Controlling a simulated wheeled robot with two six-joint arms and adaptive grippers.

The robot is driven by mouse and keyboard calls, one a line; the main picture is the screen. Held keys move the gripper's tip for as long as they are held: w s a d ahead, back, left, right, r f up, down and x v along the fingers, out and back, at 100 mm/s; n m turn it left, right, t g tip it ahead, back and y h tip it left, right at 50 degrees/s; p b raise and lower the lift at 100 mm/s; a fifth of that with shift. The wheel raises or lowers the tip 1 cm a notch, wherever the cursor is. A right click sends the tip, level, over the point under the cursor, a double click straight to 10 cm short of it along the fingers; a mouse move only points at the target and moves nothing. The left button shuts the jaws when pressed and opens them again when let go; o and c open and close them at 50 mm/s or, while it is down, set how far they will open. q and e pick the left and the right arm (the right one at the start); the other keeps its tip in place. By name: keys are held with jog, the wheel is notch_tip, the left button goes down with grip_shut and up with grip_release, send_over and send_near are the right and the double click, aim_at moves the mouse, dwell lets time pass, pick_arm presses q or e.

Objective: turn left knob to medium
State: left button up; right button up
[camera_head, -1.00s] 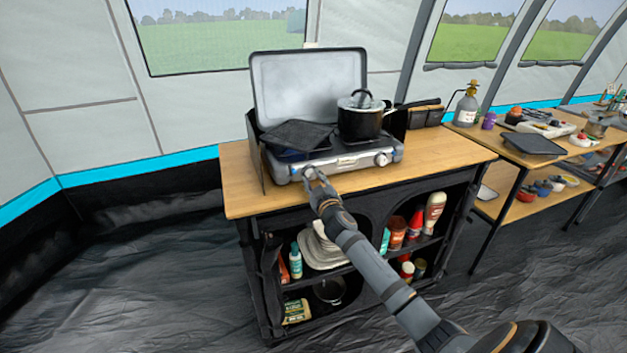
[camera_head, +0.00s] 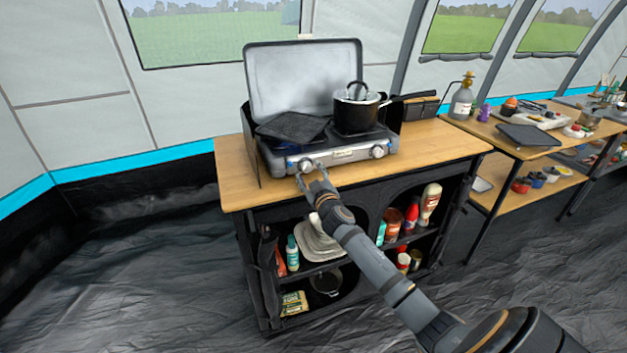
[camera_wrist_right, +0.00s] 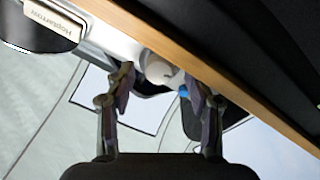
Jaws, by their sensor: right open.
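The camp stove (camera_head: 340,155) stands on the wooden counter with its lid up and two knobs on its front. The left knob (camera_head: 306,164) is pale and round, just beyond the fingertips of my right gripper (camera_head: 311,175). The right knob (camera_head: 377,152) is clear. In the right wrist view, the left knob (camera_wrist_right: 160,70) shows between and beyond the two spread fingertips of my right gripper (camera_wrist_right: 160,82); no grip on it shows. The knob's exact setting is too small to tell. My left gripper is out of view.
A lidded pot (camera_head: 357,110) stands on the stove's right side, and a dark flat plate (camera_head: 291,126) lies on its left. The wooden counter's front edge (camera_head: 265,200) runs just below my right gripper. Shelves beneath hold bottles and dishes.

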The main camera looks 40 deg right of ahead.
jog(key=v, duration=1.1)
jog(key=shift+s, duration=0.15)
jog(key=shift+f, duration=0.1)
jog(key=s+d+f+m+g+p, duration=0.1)
jog(key=s+d+f+g+p, duration=0.15)
jog(key=f, duration=0.75)
jog(key=s+d+f+g+p, duration=0.2)
jog(key=d+f+g, duration=0.15)
jog(key=f, duration=0.65)
jog(key=s+f+g+p, duration=0.25)
jog(key=s+f, duration=0.55)
jog(key=f, duration=0.4)
jog(key=s+a+f+g+y+p, duration=0.1)
jog(key=s+a+f, duration=0.4)
jog(key=s, duration=0.6)
jog(key=s+a+f+m+g+y+p, duration=0.1)
jog(key=s+a+f+g, duration=0.3)
jog(key=s, duration=0.7)
jog(key=s+a+f+g+y+p, duration=0.2)
jog(key=s+a+f+g, duration=0.1)
jog(key=s+a+f, duration=0.4)
jog(key=s+f, duration=0.2)
jog(key=s, duration=0.2)
jog(key=shift+s+a+m, duration=0.2)
jog(key=shift+a+m, duration=0.1)
jog(key=shift+a, duration=0.1)
